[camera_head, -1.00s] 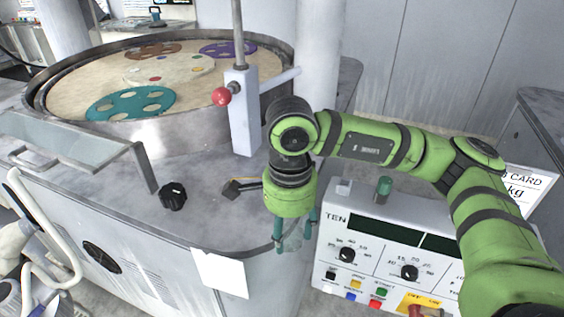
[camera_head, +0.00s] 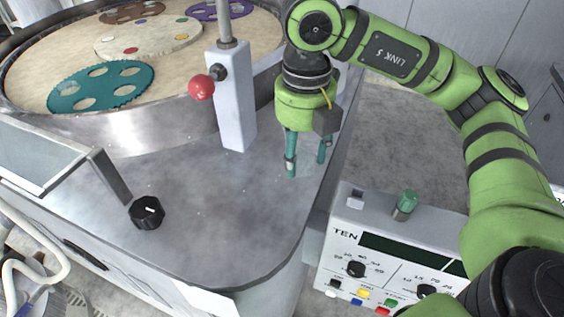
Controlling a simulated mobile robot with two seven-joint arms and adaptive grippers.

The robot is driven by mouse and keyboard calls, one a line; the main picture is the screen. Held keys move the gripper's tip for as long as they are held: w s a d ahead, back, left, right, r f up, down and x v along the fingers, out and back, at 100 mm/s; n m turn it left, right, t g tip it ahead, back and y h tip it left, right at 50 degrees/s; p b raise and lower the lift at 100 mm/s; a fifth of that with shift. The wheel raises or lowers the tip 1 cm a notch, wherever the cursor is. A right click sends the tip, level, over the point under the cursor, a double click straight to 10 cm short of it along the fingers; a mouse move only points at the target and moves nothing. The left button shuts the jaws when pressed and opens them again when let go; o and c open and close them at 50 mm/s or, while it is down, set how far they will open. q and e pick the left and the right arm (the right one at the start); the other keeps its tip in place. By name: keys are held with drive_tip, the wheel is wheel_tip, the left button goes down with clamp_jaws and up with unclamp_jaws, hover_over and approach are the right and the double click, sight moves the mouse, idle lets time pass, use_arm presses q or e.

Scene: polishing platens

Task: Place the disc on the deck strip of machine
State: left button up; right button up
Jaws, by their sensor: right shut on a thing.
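My right gripper (camera_head: 307,166) points down over the right end of the grey metal deck strip (camera_head: 225,205), beside the white post. Its two teal fingers are apart and shut on a pale, nearly see-through disc, which is hard to make out between the fingertips. I cannot tell how high it hangs above the deck. The deck strip curves along the front of the machine, below the round platen tub (camera_head: 165,140), and its right part is bare. My left gripper is not in view.
A white post (camera_head: 232,100) with a red ball knob (camera_head: 201,87) stands on the deck. A black knob (camera_head: 147,212) and a bracketed panel (camera_head: 40,155) are at left. A teal carrier (camera_head: 100,87) lies in the tub. A control box (camera_head: 345,235) stands at right.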

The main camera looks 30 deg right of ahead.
drive_tip(key=w+d+f+p, duration=0.1)
drive_tip(key=w+f, duration=0.1)
drive_tip(key=w, duration=0.1)
drive_tip(key=w+d+f+p, duration=0.1)
drive_tip(key=w+f, duration=0.1)
drive_tip(key=w, duration=0.1)
drive_tip(key=w+d+f+p, duration=0.1)
drive_tip(key=w+f, duration=0.1)
drive_tip(key=w, duration=0.2)
drive_tip(key=shift+w+d+f+p, duration=0.1)
drive_tip(key=shift+f+p, duration=0.05)
drive_tip(key=shift+p, duration=0.25)
drive_tip(key=shift+w+f, duration=0.1)
drive_tip(key=shift+f, duration=0.1)
wheel_tip(320, 180, down, 3)
drive_tip(key=shift+f+p, duration=0.1)
drive_tip(key=shift+p, duration=0.75)
drive_tip(key=shift+f, duration=0.4)
drive_tip(key=shift+f, duration=0.15)
drive_tip(key=o, duration=1.2)
drive_tip(key=shift+o, duration=0.2)
